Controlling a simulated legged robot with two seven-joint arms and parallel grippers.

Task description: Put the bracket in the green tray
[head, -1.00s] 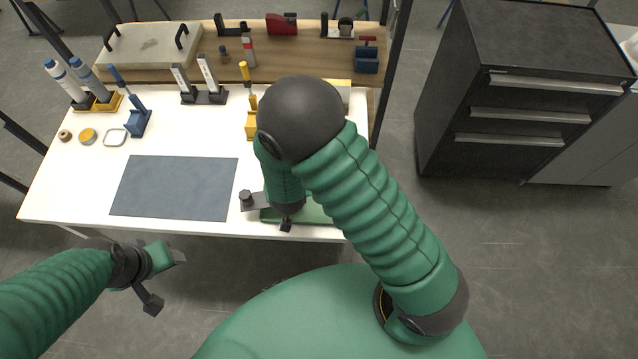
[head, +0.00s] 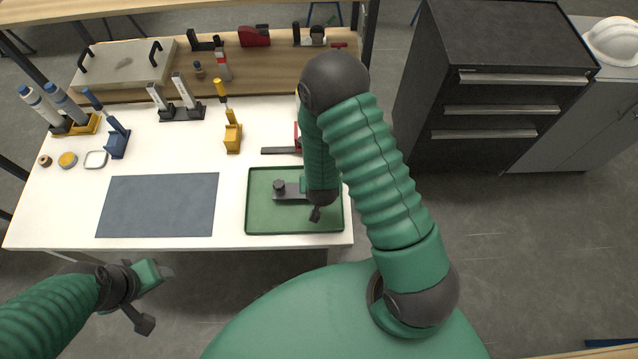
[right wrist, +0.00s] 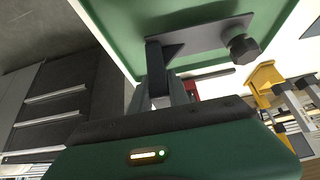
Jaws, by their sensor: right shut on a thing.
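The bracket (head: 293,191) is a flat dark grey plate with a round black knob at one end. My right gripper (head: 316,200) is shut on it, and the bracket shows over the green tray (head: 262,222) in the head view. In the right wrist view the bracket (right wrist: 205,38) sits between the fingers (right wrist: 172,80), with the green tray (right wrist: 135,15) behind it. I cannot tell whether the bracket touches the tray floor. My left gripper (head: 155,297) is in front of the table, away from the tray, with its fingers apart and empty.
A dark mat (head: 158,204) lies left of the tray. A yellow holder with a screwdriver (head: 233,137) and a red-handled dark tool (head: 283,150) are behind it. Several tools stand along the back. A black drawer cabinet (head: 490,90) stands to the right.

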